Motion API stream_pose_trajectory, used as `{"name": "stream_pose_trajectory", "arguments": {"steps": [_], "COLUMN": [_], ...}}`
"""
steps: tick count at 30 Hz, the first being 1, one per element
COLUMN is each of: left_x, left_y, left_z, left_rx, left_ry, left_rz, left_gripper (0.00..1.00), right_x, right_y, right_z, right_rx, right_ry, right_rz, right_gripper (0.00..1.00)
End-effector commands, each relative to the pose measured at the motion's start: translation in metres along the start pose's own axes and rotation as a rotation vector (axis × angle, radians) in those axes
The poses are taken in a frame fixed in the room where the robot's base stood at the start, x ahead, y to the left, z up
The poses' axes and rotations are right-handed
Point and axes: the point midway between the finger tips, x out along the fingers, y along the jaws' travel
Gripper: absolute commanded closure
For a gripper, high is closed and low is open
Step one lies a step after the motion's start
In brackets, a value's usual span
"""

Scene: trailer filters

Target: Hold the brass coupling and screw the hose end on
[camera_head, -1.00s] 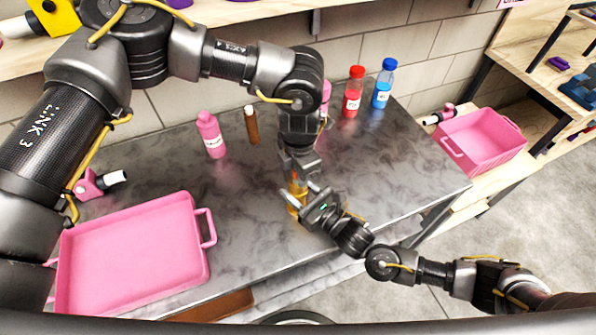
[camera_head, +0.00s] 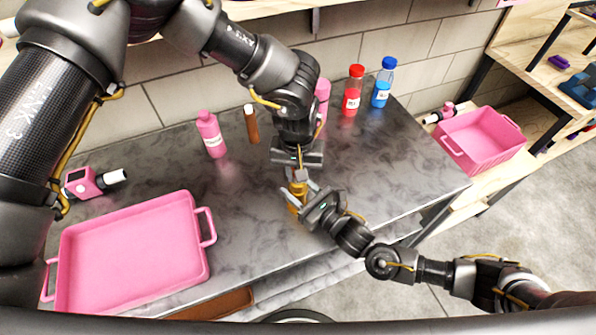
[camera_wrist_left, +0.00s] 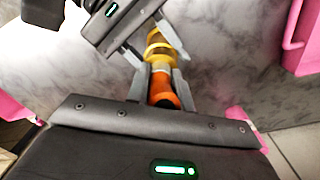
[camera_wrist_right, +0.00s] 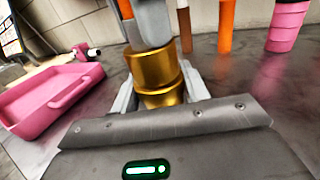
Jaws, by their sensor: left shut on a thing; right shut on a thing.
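The brass coupling (camera_head: 297,190) is gold and ringed, held above the front of the counter. My right gripper (camera_head: 302,199) is shut on it from the front right; the right wrist view shows the coupling (camera_wrist_right: 156,72) upright between the fingers. My left gripper (camera_head: 297,174) points down just above and is shut on the orange hose end (camera_wrist_left: 162,86), seen between its fingers in the left wrist view. The hose end is in line with the coupling (camera_wrist_left: 159,46), close against it. The fingers partly hide the joint, so I cannot tell how far it is threaded.
A pink tray (camera_head: 69,274) stands at the counter's left, with a pink tool (camera_head: 84,183) behind it. A pink bottle (camera_head: 211,134), a brown tube (camera_head: 251,125), a red bottle (camera_head: 353,90) and a blue bottle (camera_head: 384,84) stand behind. A pink bin (camera_head: 482,146) is at right.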

Motion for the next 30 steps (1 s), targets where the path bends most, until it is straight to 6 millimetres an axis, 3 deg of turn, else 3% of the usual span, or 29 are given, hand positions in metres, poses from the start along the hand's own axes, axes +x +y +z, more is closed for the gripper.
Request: {"name": "stream_pose_trajectory", "arguments": {"steps": [9, 10, 14, 23, 30], "left_x": [-0.001, -0.001, -0.001, -0.001, -0.022], "left_y": [0.001, 0.001, 0.001, 0.000, 0.000], "left_z": [0.000, 0.000, 0.000, 0.000, -0.001], "left_rx": [0.011, 0.011, 0.010, 0.009, 0.008], "left_ry": [0.000, 0.000, 0.000, -0.001, 0.001], "left_rz": [0.005, 0.005, 0.004, 0.003, 0.003], "left_gripper": [1.00, 0.74, 0.57, 0.56, 0.56], "right_x": [0.000, 0.000, 0.000, 0.000, 0.000], "right_y": [0.002, 0.002, 0.001, 0.000, 0.000], "right_z": [0.000, 0.000, 0.000, 0.000, 0.000], "right_rx": [-0.001, -0.001, 0.000, 0.000, -0.001], "right_ry": [0.001, 0.001, 0.001, 0.000, 0.000], "right_rz": [0.003, 0.003, 0.003, 0.001, 0.000], "right_gripper": [1.00, 1.00, 1.00, 1.00, 1.00]}}
